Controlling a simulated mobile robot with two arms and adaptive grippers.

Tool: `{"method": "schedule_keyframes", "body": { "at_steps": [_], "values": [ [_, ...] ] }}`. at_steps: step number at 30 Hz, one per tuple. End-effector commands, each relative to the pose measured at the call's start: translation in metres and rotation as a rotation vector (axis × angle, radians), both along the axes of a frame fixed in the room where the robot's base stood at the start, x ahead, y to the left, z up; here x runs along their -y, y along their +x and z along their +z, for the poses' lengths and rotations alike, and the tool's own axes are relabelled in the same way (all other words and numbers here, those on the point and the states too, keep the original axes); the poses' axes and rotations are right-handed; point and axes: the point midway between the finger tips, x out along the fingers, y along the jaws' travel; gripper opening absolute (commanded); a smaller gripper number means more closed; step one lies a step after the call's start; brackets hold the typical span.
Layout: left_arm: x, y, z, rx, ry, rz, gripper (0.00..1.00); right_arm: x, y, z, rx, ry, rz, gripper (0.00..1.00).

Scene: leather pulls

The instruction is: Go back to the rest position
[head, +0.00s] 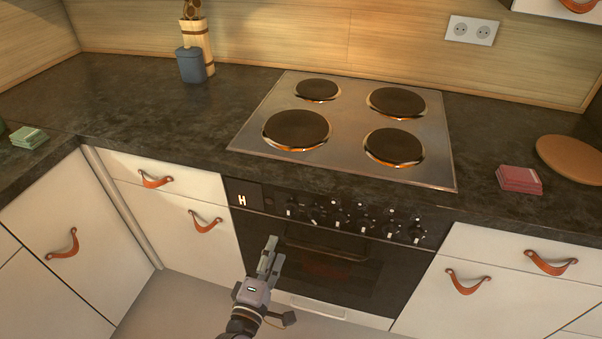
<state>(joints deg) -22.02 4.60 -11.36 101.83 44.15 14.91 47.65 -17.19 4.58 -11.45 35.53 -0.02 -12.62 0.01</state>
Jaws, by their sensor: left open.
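My left gripper (269,258) is in the lower middle of the head view, in front of the oven door (318,262). It is open and nothing shows between its fingers. Its fingers point up toward the oven's upper edge; I cannot tell whether they touch the door. My right gripper is out of view.
The steel hob (345,126) with several dark plates is set in the dark counter (120,98). White cabinets with leather pulls (205,221) flank the oven.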

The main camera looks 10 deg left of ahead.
Motion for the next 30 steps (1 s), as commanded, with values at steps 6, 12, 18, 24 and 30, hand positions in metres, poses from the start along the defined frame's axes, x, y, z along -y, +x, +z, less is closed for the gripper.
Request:
{"method": "schedule_keyframes", "body": {
  "at_steps": [6, 12, 18, 24, 30],
  "values": [
    [0.003, -0.002, -0.021, -0.043, 0.060, -0.017, 0.50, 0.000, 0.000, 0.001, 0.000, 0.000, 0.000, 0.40],
    [0.012, -0.032, -0.135, -0.273, 0.389, -0.141, 0.50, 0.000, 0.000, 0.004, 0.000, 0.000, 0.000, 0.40],
    [0.008, -0.110, -0.268, -0.549, 0.790, -0.390, 0.50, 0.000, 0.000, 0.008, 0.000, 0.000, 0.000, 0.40],
    [-0.013, -0.223, -0.370, -0.787, 1.126, -0.727, 0.50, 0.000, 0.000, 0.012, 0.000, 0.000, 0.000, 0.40],
    [-0.042, -0.333, -0.422, -0.942, 1.348, -1.074, 0.50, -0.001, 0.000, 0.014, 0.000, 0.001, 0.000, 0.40]
  ]
}}
